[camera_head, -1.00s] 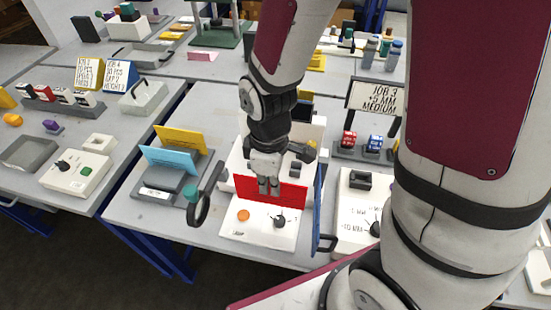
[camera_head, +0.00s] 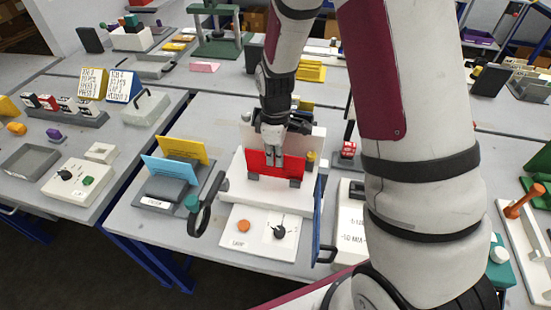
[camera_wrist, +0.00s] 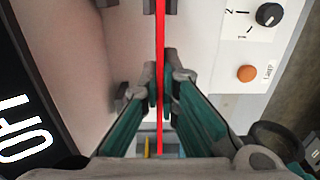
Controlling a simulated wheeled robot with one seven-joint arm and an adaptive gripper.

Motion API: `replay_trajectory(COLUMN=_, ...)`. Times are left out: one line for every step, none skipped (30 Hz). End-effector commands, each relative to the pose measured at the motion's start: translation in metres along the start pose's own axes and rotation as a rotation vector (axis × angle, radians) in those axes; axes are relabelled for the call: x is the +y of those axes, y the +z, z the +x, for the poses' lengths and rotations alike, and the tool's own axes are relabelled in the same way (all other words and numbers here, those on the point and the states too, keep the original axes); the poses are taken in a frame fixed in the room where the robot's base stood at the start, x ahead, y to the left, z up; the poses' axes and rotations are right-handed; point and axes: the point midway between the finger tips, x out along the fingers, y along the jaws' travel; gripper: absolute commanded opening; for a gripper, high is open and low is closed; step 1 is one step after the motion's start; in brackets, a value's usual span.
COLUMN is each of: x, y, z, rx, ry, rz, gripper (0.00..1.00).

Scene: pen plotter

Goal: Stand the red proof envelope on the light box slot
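The red proof envelope (camera_head: 256,164) is upright, a thin flat panel, above the white light box (camera_head: 250,199). My gripper (camera_head: 272,157) is shut on its upper middle from above. Small grey blocks (camera_head: 294,183) show at its lower edge; I cannot tell whether the envelope rests between them or hangs just above. In the wrist view the envelope (camera_wrist: 160,30) is a narrow red strip seen edge-on between my two fingers (camera_wrist: 161,95). Dark clips (camera_wrist: 122,90) stand close to it there.
In front is a lamp panel with an orange button (camera_head: 243,226) and a dark knob (camera_head: 278,231). A black ring handle (camera_head: 203,215) is at left and a blue panel (camera_head: 319,215) at right. A rack with blue (camera_head: 168,169) and yellow (camera_head: 188,149) cards stands left.

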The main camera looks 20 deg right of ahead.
Motion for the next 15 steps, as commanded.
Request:
replay_trajectory(x=-0.0009, y=0.0003, z=0.0064, rx=-0.001, ry=-0.002, rz=0.001, gripper=0.0)
replay_trajectory(x=-0.0009, y=0.0003, z=0.0091, rx=-0.001, ry=-0.002, rz=0.001, gripper=0.0)
replay_trajectory(x=-0.0005, y=0.0001, z=0.0109, rx=0.0, ry=-0.001, rz=0.001, gripper=0.0)
replay_trajectory(x=-0.0002, y=-0.0001, z=0.0113, rx=0.0, ry=0.001, rz=0.001, gripper=0.0)
replay_trajectory(x=0.0, y=-0.0003, z=0.0112, rx=0.001, ry=0.001, rz=0.001, gripper=0.0)
replay_trajectory(x=0.0001, y=-0.0003, z=0.0109, rx=0.001, ry=0.002, rz=0.001, gripper=0.0)
replay_trajectory(x=0.0001, y=-0.0003, z=0.0109, rx=0.001, ry=0.002, rz=0.001, gripper=0.0)
replay_trajectory(x=0.0001, y=-0.0003, z=0.0109, rx=0.001, ry=0.002, rz=0.001, gripper=0.0)
replay_trajectory(x=0.0001, y=-0.0003, z=0.0109, rx=0.001, ry=0.001, rz=0.001, gripper=0.0)
replay_trajectory(x=0.0001, y=-0.0003, z=0.0111, rx=0.001, ry=0.001, rz=0.001, gripper=0.0)
replay_trajectory(x=0.0001, y=-0.0003, z=0.0117, rx=0.001, ry=0.001, rz=0.001, gripper=0.0)
replay_trajectory(x=0.0002, y=-0.0003, z=0.0128, rx=0.001, ry=0.001, rz=0.001, gripper=0.0)
replay_trajectory(x=0.0002, y=-0.0003, z=0.0138, rx=0.001, ry=0.001, rz=0.001, gripper=0.0)
replay_trajectory(x=0.0003, y=-0.0003, z=0.0147, rx=0.001, ry=0.001, rz=0.001, gripper=0.0)
replay_trajectory(x=0.0002, y=-0.0003, z=0.0142, rx=0.001, ry=0.002, rz=0.001, gripper=0.1)
